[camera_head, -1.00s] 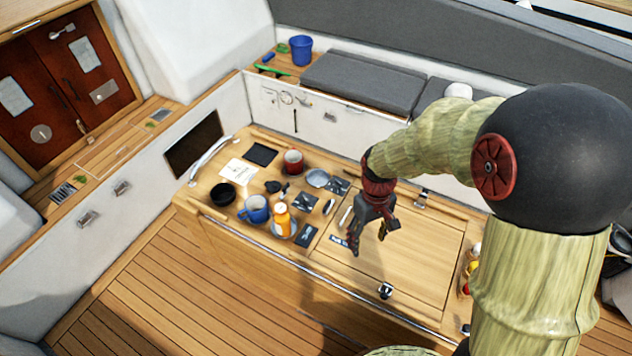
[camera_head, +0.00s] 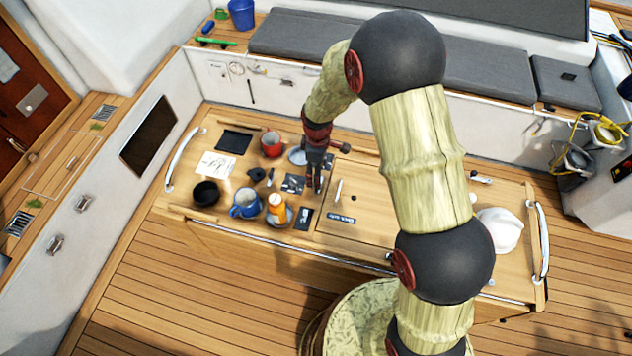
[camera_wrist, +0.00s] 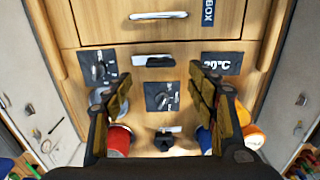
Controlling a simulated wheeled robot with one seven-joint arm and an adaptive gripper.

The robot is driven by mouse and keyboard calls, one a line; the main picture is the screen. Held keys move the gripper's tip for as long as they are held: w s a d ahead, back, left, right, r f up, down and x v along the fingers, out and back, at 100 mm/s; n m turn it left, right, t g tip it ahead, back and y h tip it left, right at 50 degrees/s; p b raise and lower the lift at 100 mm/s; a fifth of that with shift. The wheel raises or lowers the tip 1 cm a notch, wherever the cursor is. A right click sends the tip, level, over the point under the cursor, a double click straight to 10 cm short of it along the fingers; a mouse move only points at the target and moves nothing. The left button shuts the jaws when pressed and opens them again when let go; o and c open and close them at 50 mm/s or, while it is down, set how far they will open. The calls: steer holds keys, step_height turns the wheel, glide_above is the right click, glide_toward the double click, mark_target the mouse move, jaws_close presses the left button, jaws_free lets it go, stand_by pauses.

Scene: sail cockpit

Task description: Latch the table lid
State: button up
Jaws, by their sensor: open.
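The table lid (camera_head: 372,205) is a flat wooden panel in the table top, lying flush, with a dark label (camera_head: 341,218) and a light bar handle (camera_head: 338,190). Its edge, handle and part of the label also show in the wrist view (camera_wrist: 112,20). My gripper (camera_head: 315,186) hangs just left of the lid, above the table's dark switch plates. In the wrist view my gripper (camera_wrist: 165,92) is open and empty, with a switch plate (camera_wrist: 161,97) visible between the fingers. My arm hides the right part of the lid, and I cannot make out its front latch.
On the table's left half stand a red mug (camera_head: 272,143), blue mug (camera_head: 245,205), orange bottle (camera_head: 277,207) and black bowl (camera_head: 206,193). A white cap-like object (camera_head: 499,230) lies at the right end. Grey cushions (camera_head: 300,38) line the bench behind.

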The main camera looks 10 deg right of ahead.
step_height(320, 180, down, 8)
steer(key=shift+r+p, duration=0.2)
steer(key=shift+p, duration=0.25)
steer(key=shift+c, duration=0.2)
steer(key=c, duration=1.1)
steer(key=shift+c, duration=0.3)
